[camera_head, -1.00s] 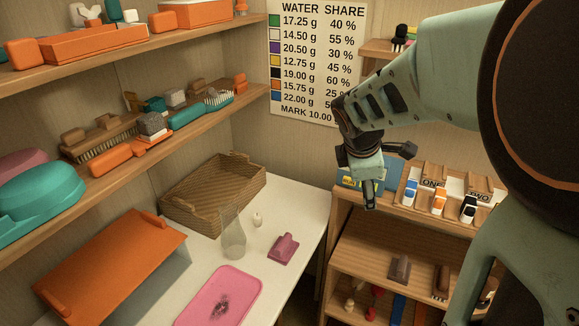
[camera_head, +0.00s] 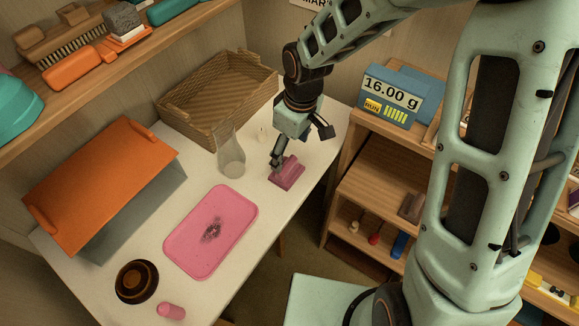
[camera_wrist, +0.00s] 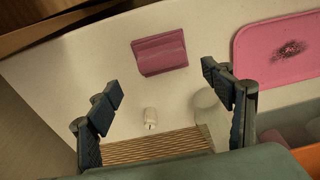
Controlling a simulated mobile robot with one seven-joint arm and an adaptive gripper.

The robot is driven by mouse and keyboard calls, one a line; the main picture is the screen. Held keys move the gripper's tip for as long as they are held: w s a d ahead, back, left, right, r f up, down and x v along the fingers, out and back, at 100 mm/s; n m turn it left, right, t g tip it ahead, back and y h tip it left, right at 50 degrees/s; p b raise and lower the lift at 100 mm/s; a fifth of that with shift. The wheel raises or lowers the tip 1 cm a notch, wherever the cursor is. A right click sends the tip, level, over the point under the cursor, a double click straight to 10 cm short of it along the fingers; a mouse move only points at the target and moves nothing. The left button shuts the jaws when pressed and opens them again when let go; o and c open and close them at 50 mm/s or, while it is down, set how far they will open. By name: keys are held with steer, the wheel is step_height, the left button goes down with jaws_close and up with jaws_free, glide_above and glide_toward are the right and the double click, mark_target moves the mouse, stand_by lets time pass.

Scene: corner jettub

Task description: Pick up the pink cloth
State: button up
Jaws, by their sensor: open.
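The pink cloth (camera_head: 289,175) is a small folded magenta piece lying on the white table near its right edge. It shows whole in the wrist view (camera_wrist: 160,53), with a raised fold across it. My gripper (camera_head: 300,147) is open and empty above the cloth; in the head view one finger overlaps the cloth's upper left. In the wrist view the fingers (camera_wrist: 161,83) are spread wide, and the cloth lies beyond the tips, between their lines. I see no contact.
A glass flask (camera_head: 230,158) stands left of the cloth, and a small pale piece (camera_head: 262,134) is behind it. A pink tray (camera_head: 184,240) with a dark smudge lies in front. A wicker basket (camera_head: 190,128) is at the back. A scale reading 16.00 g (camera_head: 388,95) stands right.

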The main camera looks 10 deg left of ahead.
mark_target(287, 164)
steer(key=f, duration=0.5)
steer(key=a+f, duration=0.1)
steer(key=f, duration=0.1)
steer(key=shift+f+b, duration=0.2)
steer(key=shift+b, duration=0.2)
steer(key=shift+c, duration=0.4)
steer(key=c, duration=1.1)
steer(key=shift+r, duration=0.15)
steer(key=shift+c, duration=0.2)
